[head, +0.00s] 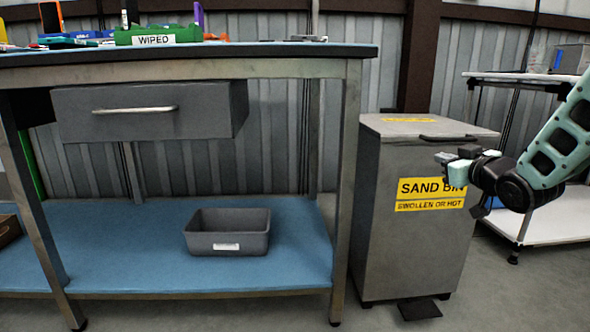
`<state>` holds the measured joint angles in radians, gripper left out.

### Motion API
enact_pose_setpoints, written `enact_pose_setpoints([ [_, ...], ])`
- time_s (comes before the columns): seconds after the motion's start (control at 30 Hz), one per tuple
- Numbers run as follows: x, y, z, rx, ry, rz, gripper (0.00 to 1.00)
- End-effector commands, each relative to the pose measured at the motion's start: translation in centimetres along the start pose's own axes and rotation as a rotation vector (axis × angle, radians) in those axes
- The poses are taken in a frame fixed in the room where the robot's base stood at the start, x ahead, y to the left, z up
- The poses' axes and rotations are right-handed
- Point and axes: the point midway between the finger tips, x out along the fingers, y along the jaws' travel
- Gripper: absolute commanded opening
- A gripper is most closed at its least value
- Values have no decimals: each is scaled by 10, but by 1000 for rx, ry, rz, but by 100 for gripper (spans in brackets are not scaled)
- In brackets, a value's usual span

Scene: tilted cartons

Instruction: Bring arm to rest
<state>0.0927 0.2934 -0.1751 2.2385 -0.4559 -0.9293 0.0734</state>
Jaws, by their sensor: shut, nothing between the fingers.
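My arm (562,135) reaches in from the right side of the head view. It is teal with black joints. My gripper (447,166) is at its left end, pointing left, in front of the grey sand bin (395,255). It covers the end of the bin's yellow label. The gripper is shut and holds nothing. I cannot tell how much space lies between it and the bin.
A workbench (200,72) with a drawer (150,112) stands at left. A green tray marked WIPED (155,36) is on top; a grey bin (228,232) sits on its blue lower shelf. A white-shelved rack (550,224) stands behind my arm. A black pedal (418,310) juts from the sand bin.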

Motion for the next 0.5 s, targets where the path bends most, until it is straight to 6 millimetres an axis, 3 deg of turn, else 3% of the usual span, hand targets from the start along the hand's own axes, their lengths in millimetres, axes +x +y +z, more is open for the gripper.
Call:
enact_pose_setpoints([
  [0.03, -2, -20, -11, 15, -45, -25, 0],
  [0.17, -17, -78, -17, 52, -220, -93, 0],
  [0.27, -39, -126, -19, 65, -367, -160, 0],
  [0.37, -72, -170, -20, 63, -517, -232, 0],
  [0.5, -130, -224, -20, 33, -722, -335, 0],
])
